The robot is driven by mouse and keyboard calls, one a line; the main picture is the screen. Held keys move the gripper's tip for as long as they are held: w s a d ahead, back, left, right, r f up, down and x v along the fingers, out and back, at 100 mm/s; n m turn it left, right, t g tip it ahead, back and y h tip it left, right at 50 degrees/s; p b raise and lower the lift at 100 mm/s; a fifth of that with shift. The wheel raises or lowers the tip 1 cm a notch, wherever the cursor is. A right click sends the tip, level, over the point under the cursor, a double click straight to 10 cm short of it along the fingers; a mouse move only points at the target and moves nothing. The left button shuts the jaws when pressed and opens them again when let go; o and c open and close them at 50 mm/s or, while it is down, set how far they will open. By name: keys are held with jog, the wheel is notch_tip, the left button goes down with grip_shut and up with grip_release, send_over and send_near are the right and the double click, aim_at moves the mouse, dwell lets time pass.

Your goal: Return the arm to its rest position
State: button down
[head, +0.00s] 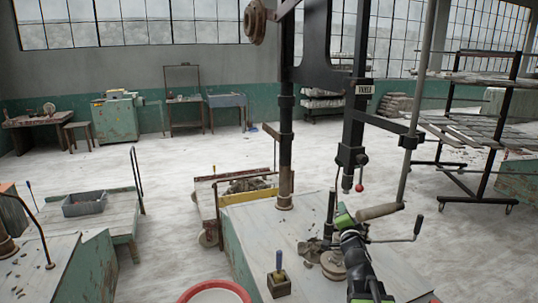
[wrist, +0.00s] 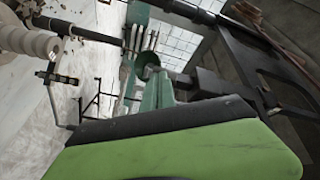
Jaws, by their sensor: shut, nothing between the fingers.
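My gripper (head: 343,217), green and black, is at the end of my arm in the lower right middle of the head view. It is shut and empty, above the pale table (head: 310,225) and beside the black press column. A brown cylindrical handle (head: 380,211) appears just right of it; I cannot tell whether they touch.
A dark press frame (head: 325,70) with a hanging spindle (head: 350,155) stands close around my arm. A cart (head: 235,188) stands behind the table. Open floor lies beyond.

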jog(key=s+a+f+n+g, duration=0.1)
jog(key=s+a+f+g, duration=0.15)
jog(key=f, duration=0.35)
jog(key=s+a+f+n+g+h, duration=0.1)
jog(key=s+f+g, duration=0.25)
jog(key=f, duration=0.25)
jog(key=s+a+f+n+g, duration=0.1)
jog(key=s+f+g, duration=0.25)
jog(key=f, duration=0.35)
jog(key=s+a+f+n+g+y, duration=0.1)
jog(key=s+a+f+n+g, duration=0.1)
jog(key=s, duration=0.6)
jog(key=s+a+f+n+g+y, duration=0.1)
jog(key=s+a+f+n+g, duration=0.1)
jog(key=s+f+n+g, duration=0.2)
jog(key=s+n+g, duration=0.3)
jog(key=s, duration=0.1)
jog(key=shift+a+f+n, duration=0.35)
jog(key=shift+n, duration=0.05)
jog(key=shift+s, duration=0.1)
